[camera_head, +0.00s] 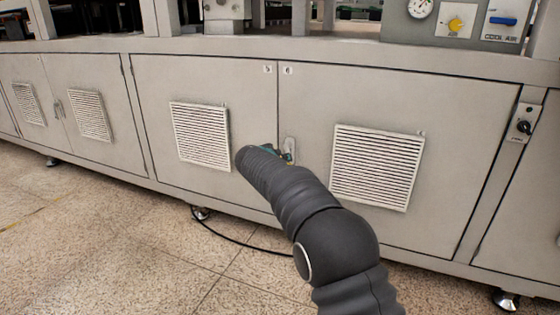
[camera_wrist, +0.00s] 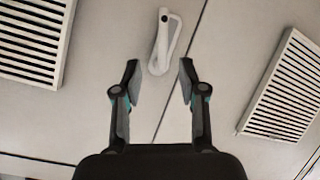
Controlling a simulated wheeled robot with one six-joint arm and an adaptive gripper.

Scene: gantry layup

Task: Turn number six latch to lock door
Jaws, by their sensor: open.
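The number six door (camera_head: 300,98) is a grey panel right of a seam, with a small "6" label (camera_head: 287,70) near its top left corner. Its latch (camera_head: 290,146) is a pale handle by the seam, partly hidden by my gripper in the head view. In the wrist view the latch (camera_wrist: 163,38) shows as a whitish plate with a lever, next to the seam. My gripper (camera_wrist: 158,80) is open and empty, its two fingertips on either side just short of the latch. I cannot tell whether they touch it. In the head view my gripper (camera_head: 275,153) is mostly hidden behind my arm.
Door five (camera_head: 205,85) lies left of the seam. White louvred vents flank the latch, one left (camera_head: 200,135) and one right (camera_head: 377,167). A black rotary switch (camera_head: 524,127) is at the far right. A black cable (camera_head: 235,240) lies on the floor below.

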